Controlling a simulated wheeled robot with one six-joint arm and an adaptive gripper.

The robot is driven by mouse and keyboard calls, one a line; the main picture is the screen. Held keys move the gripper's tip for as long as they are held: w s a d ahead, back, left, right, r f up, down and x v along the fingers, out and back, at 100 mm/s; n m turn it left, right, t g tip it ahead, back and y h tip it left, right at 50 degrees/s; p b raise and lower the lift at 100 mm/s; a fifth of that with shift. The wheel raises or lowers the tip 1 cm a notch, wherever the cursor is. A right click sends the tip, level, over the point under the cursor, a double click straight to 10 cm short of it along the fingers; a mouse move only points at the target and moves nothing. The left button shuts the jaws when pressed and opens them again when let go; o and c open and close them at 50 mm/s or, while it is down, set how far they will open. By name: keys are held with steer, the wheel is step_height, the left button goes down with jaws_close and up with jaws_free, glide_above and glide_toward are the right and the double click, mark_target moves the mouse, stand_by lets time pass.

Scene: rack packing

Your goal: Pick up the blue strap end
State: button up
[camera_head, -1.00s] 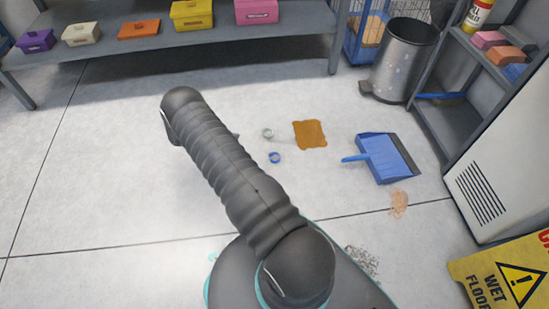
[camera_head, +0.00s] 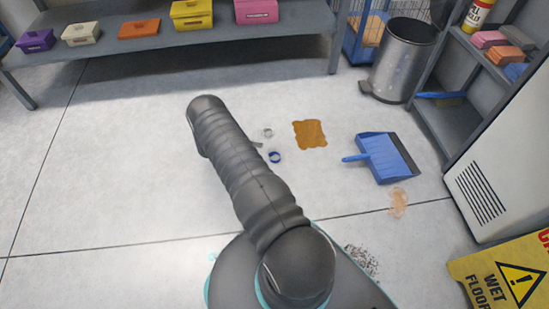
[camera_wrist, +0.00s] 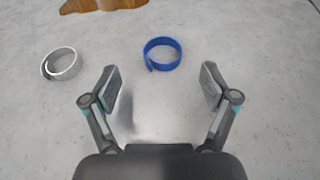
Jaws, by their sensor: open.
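The blue strap end (camera_wrist: 162,54) is a small blue loop on the grey floor. In the wrist view it lies just beyond my open fingers, near the middle between them. It also shows in the head view (camera_head: 275,157), to the right of my arm. My gripper (camera_wrist: 160,85) is open and empty, with its two fingers wide apart. In the head view my arm hides most of the gripper.
A grey-white loop (camera_wrist: 61,64) lies left of the blue one. A brown spill (camera_head: 310,134) lies beyond them. A blue dustpan (camera_head: 387,158) is to the right. A wet floor sign (camera_head: 505,275) stands at the lower right. A shelf with coloured boxes (camera_head: 180,38) runs along the back.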

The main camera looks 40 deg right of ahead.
mark_target(280, 157)
steer(key=x, duration=0.5)
steer(key=shift+s+a, duration=0.1)
steer(key=shift+s, duration=0.1)
steer(key=c, duration=0.9)
